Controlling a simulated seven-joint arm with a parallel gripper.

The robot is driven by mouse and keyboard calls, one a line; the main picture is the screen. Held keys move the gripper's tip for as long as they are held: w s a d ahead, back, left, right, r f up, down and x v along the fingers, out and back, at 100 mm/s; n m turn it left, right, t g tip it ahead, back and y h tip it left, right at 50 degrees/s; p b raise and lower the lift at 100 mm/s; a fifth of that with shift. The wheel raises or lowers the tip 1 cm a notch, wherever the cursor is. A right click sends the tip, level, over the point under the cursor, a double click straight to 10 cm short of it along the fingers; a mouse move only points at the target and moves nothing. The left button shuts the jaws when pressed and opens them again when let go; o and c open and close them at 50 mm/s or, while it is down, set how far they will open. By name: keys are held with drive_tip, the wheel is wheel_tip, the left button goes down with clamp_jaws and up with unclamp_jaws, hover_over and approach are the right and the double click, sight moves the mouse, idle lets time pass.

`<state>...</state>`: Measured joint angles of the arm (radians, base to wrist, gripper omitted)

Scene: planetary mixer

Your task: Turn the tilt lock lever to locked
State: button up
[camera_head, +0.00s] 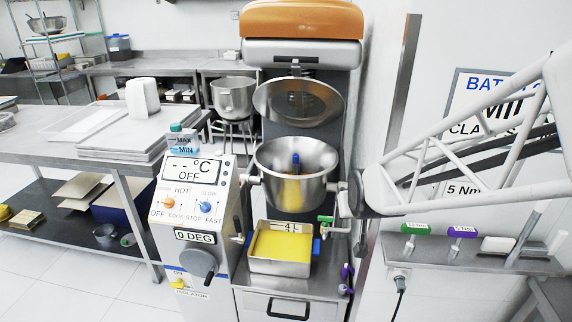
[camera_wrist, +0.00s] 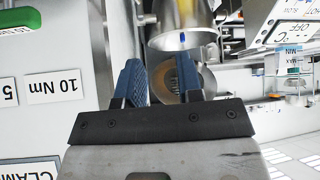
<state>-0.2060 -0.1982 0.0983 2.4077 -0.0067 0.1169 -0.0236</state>
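The mixer has a steel bowl (camera_head: 297,170) between its side supports, above a yellow-filled tray (camera_head: 280,245) marked 4L. The display (camera_head: 195,237) on the control panel reads 0 DEG, with a black crank handle (camera_head: 202,264) below it. I cannot tell for certain which part is the tilt lock lever. A small purple-ended lever (camera_head: 346,278) sits low on the mixer's right side. My gripper (camera_wrist: 161,75) is open, with its two blue fingers apart and nothing visibly held. A round, tan-rimmed part (camera_wrist: 168,87) shows beyond the fingers. My arm reaches in from the right beside the bowl.
A green-handled tap (camera_head: 325,219) sticks out right of the tray. A shelf on the right holds green (camera_head: 415,229) and purple (camera_head: 462,231) tagged tools. A steel table (camera_head: 70,155) stands at left. The floor at front left is clear.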

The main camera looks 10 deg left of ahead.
drive_tip(key=w+a+f+n+t+y, duration=0.1)
drive_tip(key=w+a+f+t, duration=0.1)
drive_tip(key=w+a+f, duration=0.35)
drive_tip(key=n+t+y, duration=0.3)
drive_tip(key=t+y, duration=0.1)
approach(237, 222)
drive_tip(key=w+d+r, duration=0.5)
drive_tip(key=w+d, duration=0.1)
drive_tip(key=a+f+y, duration=0.1)
drive_tip(key=a+f, duration=0.1)
drive_tip(key=s+a+f+y, duration=0.1)
drive_tip(key=a+f, duration=0.1)
drive_tip(key=a, duration=0.1)
drive_tip(key=a+f+n+t+y, duration=0.1)
drive_tip(key=a+f, duration=0.1)
drive_tip(key=f, duration=0.1)
drive_tip(key=shift+s+a+f, duration=0.1)
drive_tip(key=shift+s+a, duration=0.1)
drive_tip(key=shift+w, duration=0.1)
drive_tip(key=shift+x, duration=3.8)
drive_tip(key=shift+c, duration=0.3)
